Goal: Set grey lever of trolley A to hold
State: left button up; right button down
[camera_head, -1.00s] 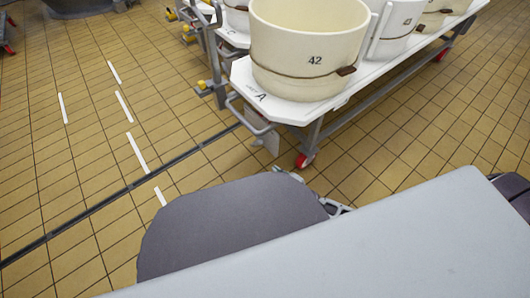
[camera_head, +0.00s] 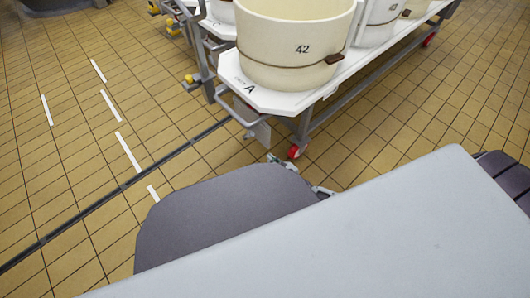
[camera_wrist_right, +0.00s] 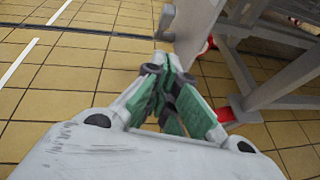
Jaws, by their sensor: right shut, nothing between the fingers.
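Trolley A (camera_head: 278,103) has a white top marked "A" and stands at top centre in the head view. A flat grey plate (camera_head: 259,134) hangs below its near corner and looks like the grey lever, though I cannot tell its setting. The plate also shows large in the right wrist view (camera_wrist_right: 190,30). My right gripper (camera_wrist_right: 168,72) has green-lined fingers and is shut and empty. Its fingertips sit just before and below the plate, with no clear contact. In the head view only the tip of the right gripper (camera_head: 273,159) shows past my grey arm. My left gripper is not in view.
A cream vat numbered 42 (camera_head: 290,45) stands on the trolley. A red-wheeled caster (camera_head: 294,151) and grey frame legs (camera_head: 304,122) are close right of the plate. Another trolley stands behind left. The tiled floor (camera_head: 60,160) at left is clear.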

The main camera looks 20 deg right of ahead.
aim_at(249, 136)
jog(key=w+r+b+x, duration=0.1)
jog(key=r+x, duration=0.1)
jog(key=x, duration=1)
jog(key=shift+w+r+b, duration=0.2)
jog(key=shift+w+b, duration=0.05)
jog(key=shift+b, duration=0.15)
jog(key=shift+w+r, duration=0.1)
dwell(0.3)
